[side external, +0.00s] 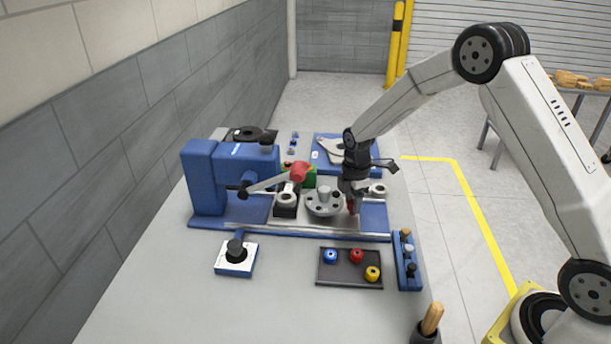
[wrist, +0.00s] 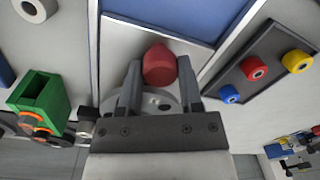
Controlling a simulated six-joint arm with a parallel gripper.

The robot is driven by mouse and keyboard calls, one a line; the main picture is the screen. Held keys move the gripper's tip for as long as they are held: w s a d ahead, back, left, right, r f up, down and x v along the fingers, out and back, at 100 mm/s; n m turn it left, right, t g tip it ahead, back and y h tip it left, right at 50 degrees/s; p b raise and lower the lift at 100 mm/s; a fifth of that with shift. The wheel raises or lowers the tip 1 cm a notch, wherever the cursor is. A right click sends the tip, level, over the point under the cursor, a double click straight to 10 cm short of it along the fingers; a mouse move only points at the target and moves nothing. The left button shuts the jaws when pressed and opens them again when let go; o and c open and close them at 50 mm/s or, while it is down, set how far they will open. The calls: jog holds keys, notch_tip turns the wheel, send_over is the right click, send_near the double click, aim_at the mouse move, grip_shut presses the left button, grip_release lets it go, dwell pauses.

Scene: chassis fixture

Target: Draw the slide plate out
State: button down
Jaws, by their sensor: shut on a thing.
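The slide plate (side external: 335,224) is a flat silver-grey plate lying in the blue chassis fixture (side external: 215,222). In the wrist view the plate (wrist: 190,50) spreads around a red knob (wrist: 160,64), beside a blue strip of the fixture (wrist: 180,12). My gripper (side external: 352,207) points down at the right part of the plate, with its fingers shut on the red knob. In the wrist view my gripper (wrist: 159,78) has one finger on each side of the knob. A round grey flange with holes (side external: 324,201) stands just left of the gripper, partly hidden by the fingers in the wrist view.
A dark tray (side external: 341,278) with blue, red and yellow rings lies in front of the fixture. A blue rack (side external: 407,280) stands right of it. A lever arm with a red end (side external: 298,172) and a green block (wrist: 40,98) are nearby on the left. A black-knobbed box (side external: 236,265) sits front left.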

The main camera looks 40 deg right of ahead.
jog(key=shift+s+d, duration=1.95)
jog(key=shift+c, duration=1.3)
grip_release()
jog(key=shift+d, duration=0.1)
jog(key=shift+r, duration=0.15)
jog(key=shift+r, duration=0.2)
notch_tip(320, 180, up, 7)
jog(key=shift+r, duration=0.1)
